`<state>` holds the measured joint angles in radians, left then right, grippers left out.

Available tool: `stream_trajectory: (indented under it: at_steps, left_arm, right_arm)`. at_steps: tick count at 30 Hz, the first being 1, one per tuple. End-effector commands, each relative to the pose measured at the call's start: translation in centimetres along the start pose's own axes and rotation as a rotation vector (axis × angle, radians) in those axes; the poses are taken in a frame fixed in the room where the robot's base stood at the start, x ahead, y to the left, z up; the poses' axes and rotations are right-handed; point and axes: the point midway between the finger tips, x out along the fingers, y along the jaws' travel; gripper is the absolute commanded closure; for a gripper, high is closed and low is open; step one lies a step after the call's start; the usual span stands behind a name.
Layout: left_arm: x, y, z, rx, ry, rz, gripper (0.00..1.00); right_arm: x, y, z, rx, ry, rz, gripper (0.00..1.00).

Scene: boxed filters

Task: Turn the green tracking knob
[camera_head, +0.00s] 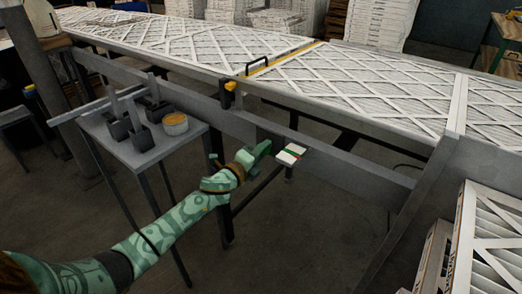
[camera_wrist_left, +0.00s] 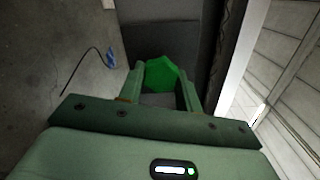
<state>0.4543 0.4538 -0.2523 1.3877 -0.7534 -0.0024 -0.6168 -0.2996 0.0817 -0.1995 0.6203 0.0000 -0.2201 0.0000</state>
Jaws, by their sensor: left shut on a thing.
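The green knob (camera_wrist_left: 161,74) is bright and faceted. It shows in the left wrist view between the two fingers of my left gripper, in front of a dark grey housing (camera_wrist_left: 160,40). My left gripper (camera_head: 264,150) is shut on the knob, with a finger on each side of it. The left wrist view also shows this gripper (camera_wrist_left: 160,82) from behind. In the head view I cannot make out the knob itself, as the gripper covers that spot beside the conveyor rail. My right gripper is not in view.
A small white panel with red and green marks (camera_head: 291,154) sits just right of the gripper. The conveyor (camera_head: 330,95) carries white filters behind the rail.

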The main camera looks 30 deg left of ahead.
Motion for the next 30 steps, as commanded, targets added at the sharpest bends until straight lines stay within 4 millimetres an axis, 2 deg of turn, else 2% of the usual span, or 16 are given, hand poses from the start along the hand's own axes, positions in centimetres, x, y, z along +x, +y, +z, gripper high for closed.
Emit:
stream_trajectory:
  at_steps: [9, 23, 24, 25, 26, 30]
  left_arm:
    - [-0.04, 0.06, 0.01, -0.097, 0.000, 0.002, 0.89]
    - [-0.05, 0.16, 0.00, -0.108, -0.001, 0.003, 0.89]
    - [-0.05, 0.16, 0.00, -0.108, -0.001, 0.003, 0.58]
    - [-0.05, 0.15, 0.00, -0.108, -0.001, 0.003, 0.49]
    - [-0.04, 0.14, 0.01, -0.108, -0.001, 0.003, 0.44]
    - [-0.03, 0.09, 0.01, -0.107, 0.000, 0.002, 0.44]
  right_arm:
    - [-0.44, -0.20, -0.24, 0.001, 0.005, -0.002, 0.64]
    - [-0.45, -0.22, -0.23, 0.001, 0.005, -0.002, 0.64]
    - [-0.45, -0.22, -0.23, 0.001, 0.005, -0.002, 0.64]
    - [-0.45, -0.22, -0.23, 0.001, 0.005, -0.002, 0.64]
    - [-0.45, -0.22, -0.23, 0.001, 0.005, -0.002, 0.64]
    - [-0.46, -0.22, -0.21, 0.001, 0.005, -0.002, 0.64]
